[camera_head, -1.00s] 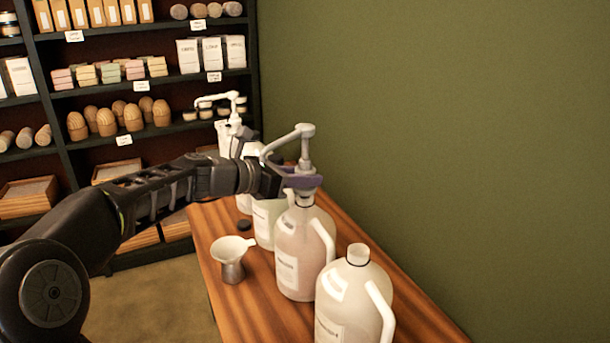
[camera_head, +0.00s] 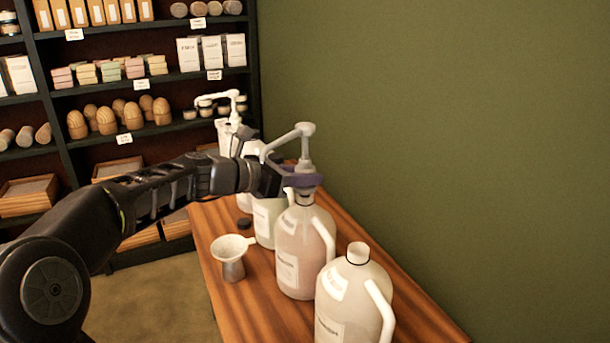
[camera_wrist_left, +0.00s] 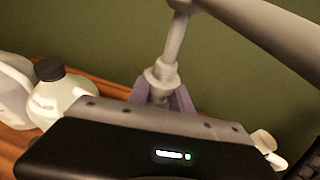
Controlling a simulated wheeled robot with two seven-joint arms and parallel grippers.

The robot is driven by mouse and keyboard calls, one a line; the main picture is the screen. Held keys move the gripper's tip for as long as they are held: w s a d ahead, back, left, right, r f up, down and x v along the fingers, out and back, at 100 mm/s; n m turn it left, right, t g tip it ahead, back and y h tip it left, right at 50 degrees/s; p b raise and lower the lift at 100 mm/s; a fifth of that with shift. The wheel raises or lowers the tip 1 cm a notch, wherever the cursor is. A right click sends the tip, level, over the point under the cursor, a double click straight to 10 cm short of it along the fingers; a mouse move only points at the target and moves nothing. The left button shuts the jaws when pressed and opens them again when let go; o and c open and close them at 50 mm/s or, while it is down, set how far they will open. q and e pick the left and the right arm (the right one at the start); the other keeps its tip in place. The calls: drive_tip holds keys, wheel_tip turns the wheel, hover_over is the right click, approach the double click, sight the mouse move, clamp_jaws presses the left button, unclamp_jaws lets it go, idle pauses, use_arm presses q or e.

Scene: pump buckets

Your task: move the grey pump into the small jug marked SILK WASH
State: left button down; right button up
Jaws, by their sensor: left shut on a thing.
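The grey pump (camera_head: 304,148) stands upright over the mouth of a pinkish jug (camera_head: 298,250) in the head view. My left gripper (camera_head: 303,181) is shut on the pump low on its body, with purple fingers on either side. In the left wrist view the pump (camera_wrist_left: 163,75) rises from between the fingers. The fingers hide where the pump meets the jug, so I cannot tell how deep its tube sits. Jug labels are too small to read, so I cannot tell which is SILK WASH. My right gripper is not in view.
A pale open-necked jug (camera_head: 356,295) stands in front on the wooden table (camera_head: 265,315). A whitish jug (camera_head: 266,222) and a white pump (camera_head: 228,125) are behind. A funnel in a metal cup (camera_head: 232,262) and a dark cap (camera_head: 244,224) are at left. A green wall bounds the right.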

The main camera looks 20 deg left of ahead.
use_arm(q)
drive_tip(key=shift+f+b, duration=0.4)
drive_tip(key=shift+f, duration=0.15)
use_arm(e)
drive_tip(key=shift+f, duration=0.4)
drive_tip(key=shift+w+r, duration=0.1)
use_arm(q)
drive_tip(key=shift+r+m+g+h+p, duration=0.2)
drive_tip(key=shift+m+g+h+p, duration=0.1)
drive_tip(key=shift+p, duration=0.1)
drive_tip(key=shift+m+g+h+p, duration=1.3)
drive_tip(key=shift+m+h+p, duration=0.15)
drive_tip(key=shift+p, duration=1.3)
drive_tip(key=shift+f+m+g+h+p, duration=0.1)
drive_tip(key=shift+m+g+h+p, duration=0.85)
drive_tip(key=shift+p, duration=1.5)
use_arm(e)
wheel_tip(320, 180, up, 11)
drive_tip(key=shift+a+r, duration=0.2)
use_arm(q)
drive_tip(key=shift+g+y, duration=0.25)
drive_tip(key=shift+y, duration=0.05)
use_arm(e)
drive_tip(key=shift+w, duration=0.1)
use_arm(q)
drive_tip(key=c, duration=1.1)
unclamp_jaws()
drive_tip(key=shift+f, duration=0.1)
